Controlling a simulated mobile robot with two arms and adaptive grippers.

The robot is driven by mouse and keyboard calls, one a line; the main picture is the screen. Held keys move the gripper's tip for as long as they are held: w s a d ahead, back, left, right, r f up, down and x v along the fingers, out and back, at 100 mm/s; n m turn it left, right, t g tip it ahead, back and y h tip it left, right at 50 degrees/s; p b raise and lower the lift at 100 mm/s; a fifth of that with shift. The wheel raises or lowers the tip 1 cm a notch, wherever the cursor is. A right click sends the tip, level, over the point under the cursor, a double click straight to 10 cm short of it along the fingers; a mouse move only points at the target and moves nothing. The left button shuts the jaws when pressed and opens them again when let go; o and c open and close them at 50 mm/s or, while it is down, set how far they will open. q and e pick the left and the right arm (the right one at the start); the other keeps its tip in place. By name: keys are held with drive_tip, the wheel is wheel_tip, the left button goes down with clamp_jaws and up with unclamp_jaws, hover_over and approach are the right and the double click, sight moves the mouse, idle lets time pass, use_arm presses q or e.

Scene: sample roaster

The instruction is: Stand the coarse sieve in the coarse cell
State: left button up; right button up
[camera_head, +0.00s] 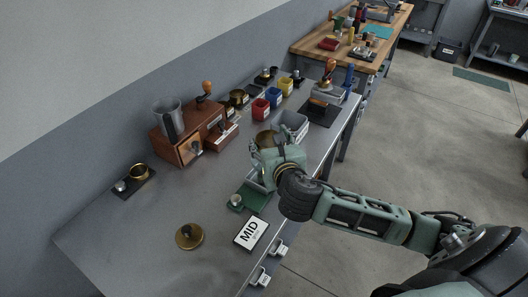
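I cannot single out the coarse sieve or the coarse cell; no label reading "coarse" is legible. A brass round piece (265,138) lies just beyond my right gripper (258,154), partly hidden by it. My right gripper is low over the middle of the metal bench, and its fingers are too hidden to tell whether they are open or touch that piece. A brass ring (138,172) stands on a black plate at the bench's left. A brass disc with a knob (190,236) lies near the front. My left gripper is out of view.
A green plate with a knob (236,201) lies below my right gripper. A grey bin (291,124), red cup (260,109) and blue cup (273,97) stand beyond. The bench's left part is mostly clear.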

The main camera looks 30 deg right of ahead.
drive_tip(key=shift+w+a+f, duration=0.45)
drive_tip(key=shift+w+a, duration=0.05)
drive_tip(key=shift+w, duration=0.15)
drive_tip(key=f, duration=0.1)
drive_tip(key=f+p, duration=0.1)
drive_tip(key=f, duration=0.1)
drive_tip(key=shift+s+f, duration=0.2)
drive_tip(key=shift+f, duration=0.05)
drive_tip(key=shift+a+f, duration=0.1)
drive_tip(key=shift+f, duration=0.15)
drive_tip(key=o, duration=0.9)
drive_tip(key=shift+f, duration=0.1)
drive_tip(key=o, duration=0.4)
drive_tip(key=shift+w, duration=0.15)
drive_tip(key=shift+c, duration=0.2)
drive_tip(key=shift+r, duration=0.2)
